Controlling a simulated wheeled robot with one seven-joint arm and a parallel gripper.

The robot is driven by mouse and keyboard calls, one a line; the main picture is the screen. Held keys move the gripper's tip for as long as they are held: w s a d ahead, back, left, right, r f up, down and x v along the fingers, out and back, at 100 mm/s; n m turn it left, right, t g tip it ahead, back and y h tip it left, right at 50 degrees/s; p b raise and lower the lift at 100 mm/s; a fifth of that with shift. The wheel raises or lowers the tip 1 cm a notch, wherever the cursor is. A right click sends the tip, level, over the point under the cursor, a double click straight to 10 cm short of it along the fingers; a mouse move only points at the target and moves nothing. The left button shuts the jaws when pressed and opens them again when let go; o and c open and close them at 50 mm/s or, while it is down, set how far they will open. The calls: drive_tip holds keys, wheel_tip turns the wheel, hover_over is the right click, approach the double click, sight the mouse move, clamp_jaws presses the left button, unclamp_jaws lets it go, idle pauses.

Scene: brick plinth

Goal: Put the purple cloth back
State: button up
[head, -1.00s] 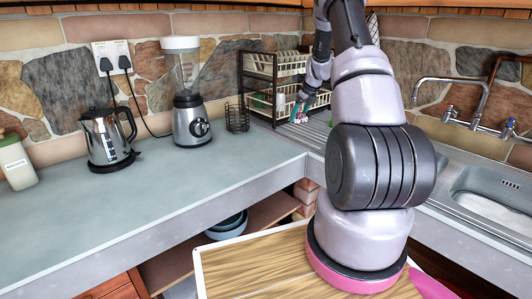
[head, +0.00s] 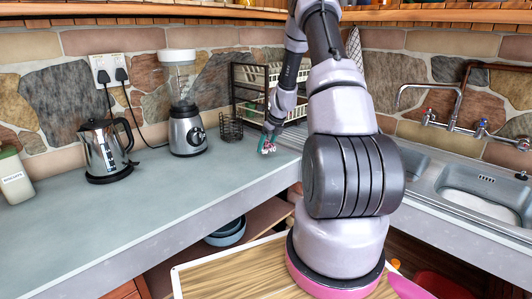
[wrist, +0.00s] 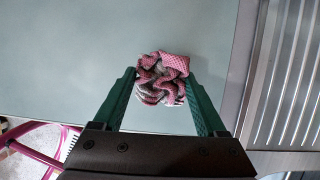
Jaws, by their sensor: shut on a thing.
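A crumpled knitted cloth (wrist: 165,68), pinkish purple with pale grey parts, is bunched between the green fingers of my gripper (wrist: 162,84) in the wrist view. My gripper is shut on it. Behind the cloth is the plain grey-green worktop (wrist: 80,60). In the head view my gripper (head: 268,144) is small and hangs over the worktop near the corner, in front of the dish rack; the cloth is a small pinkish patch (head: 266,151) at its tip. I cannot tell whether the cloth touches the worktop.
A dish rack (head: 236,84) stands in the corner behind my gripper, with a dark wire holder (head: 231,129), blender (head: 187,133) and kettle (head: 105,152) to its left. The ribbed drainer (wrist: 285,75) and sink (head: 480,200) are to the right. The left worktop is mostly clear.

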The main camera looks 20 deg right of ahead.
drive_tip(key=shift+f, duration=1.5)
drive_tip(key=shift+f, duration=0.1)
drive_tip(key=o, duration=1.4)
drive_tip(key=v, duration=1.2)
wheel_tip(320, 180, up, 12)
drive_tip(key=n, duration=0.6)
hover_over(266, 151)
drive_tip(key=s+a, duration=0.3)
drive_tip(key=s, duration=0.2)
drive_tip(key=s+a+r+n+t, duration=0.1)
drive_tip(key=s+a+r+n, duration=0.65)
drive_tip(key=r, duration=0.25)
drive_tip(key=s+a+r+n, duration=0.2)
drive_tip(key=s+n, duration=0.2)
drive_tip(key=s, duration=0.3)
drive_tip(key=s+a+r+n+t, duration=0.1)
drive_tip(key=s+a+r+n, duration=0.1)
drive_tip(key=s+n, duration=0.3)
drive_tip(key=s+a+r+n+t, duration=0.1)
drive_tip(key=s+a+r+n, duration=0.1)
drive_tip(key=s+n, duration=0.3)
drive_tip(key=shift+s+a+r, duration=0.1)
drive_tip(key=shift+s+r, duration=0.05)
drive_tip(key=shift+s, duration=1.95)
